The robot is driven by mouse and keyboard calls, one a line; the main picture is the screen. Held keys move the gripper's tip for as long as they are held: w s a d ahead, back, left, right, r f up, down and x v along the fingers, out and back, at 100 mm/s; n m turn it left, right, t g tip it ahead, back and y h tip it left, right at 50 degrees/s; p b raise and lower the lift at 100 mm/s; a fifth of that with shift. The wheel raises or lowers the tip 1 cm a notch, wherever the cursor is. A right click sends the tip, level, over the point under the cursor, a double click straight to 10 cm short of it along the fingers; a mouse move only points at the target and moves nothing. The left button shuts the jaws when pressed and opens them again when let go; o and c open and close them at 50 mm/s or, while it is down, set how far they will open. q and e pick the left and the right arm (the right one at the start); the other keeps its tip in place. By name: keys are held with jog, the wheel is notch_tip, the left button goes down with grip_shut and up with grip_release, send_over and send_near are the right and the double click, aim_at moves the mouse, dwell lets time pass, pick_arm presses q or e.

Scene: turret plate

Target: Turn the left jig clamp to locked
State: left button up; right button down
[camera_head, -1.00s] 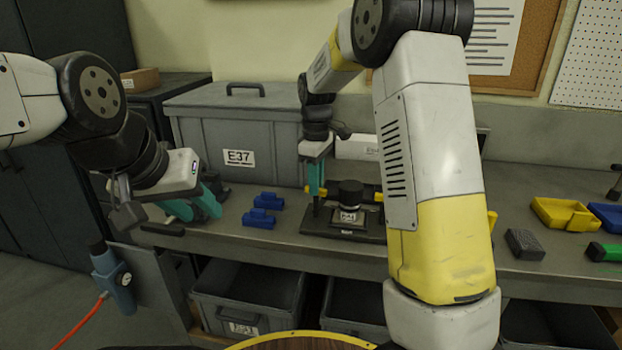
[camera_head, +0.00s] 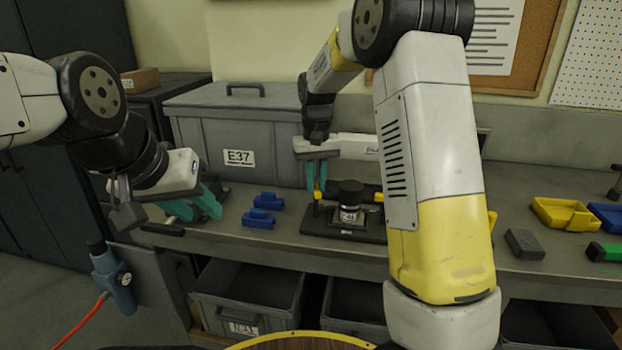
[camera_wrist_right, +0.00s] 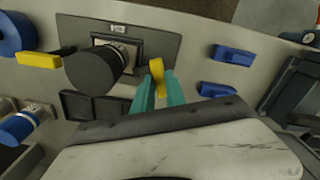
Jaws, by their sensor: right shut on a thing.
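The jig is a dark plate (camera_head: 344,231) on the bench, with a black round knob (camera_head: 351,192) on a small labelled block. The yellow left jig clamp (camera_head: 318,195) stands at the plate's left; in the right wrist view the clamp (camera_wrist_right: 157,72) sits between the teal fingertips. My right gripper (camera_head: 317,182), also in the right wrist view (camera_wrist_right: 156,90), points down and is shut on this clamp. A second yellow clamp (camera_wrist_right: 38,60) is at the plate's other end. My left gripper (camera_head: 200,207) is open and empty over the bench's left part.
Two blue parts (camera_head: 259,218) lie left of the jig. A grey lidded bin (camera_head: 240,130) stands behind. A grey block (camera_head: 524,244) and a yellow tray (camera_head: 563,214) lie to the right. A blue tool (camera_head: 114,280) hangs at the bench's left end.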

jog(key=shift+m, duration=2.3)
jog(key=c, duration=1.4)
grip_release()
jog(key=shift+o, duration=0.2)
jog(key=shift+r, duration=0.1)
notch_tip(320, 180, up, 8)
jog(key=shift+f, duration=0.2)
jog(key=shift+r, duration=0.1)
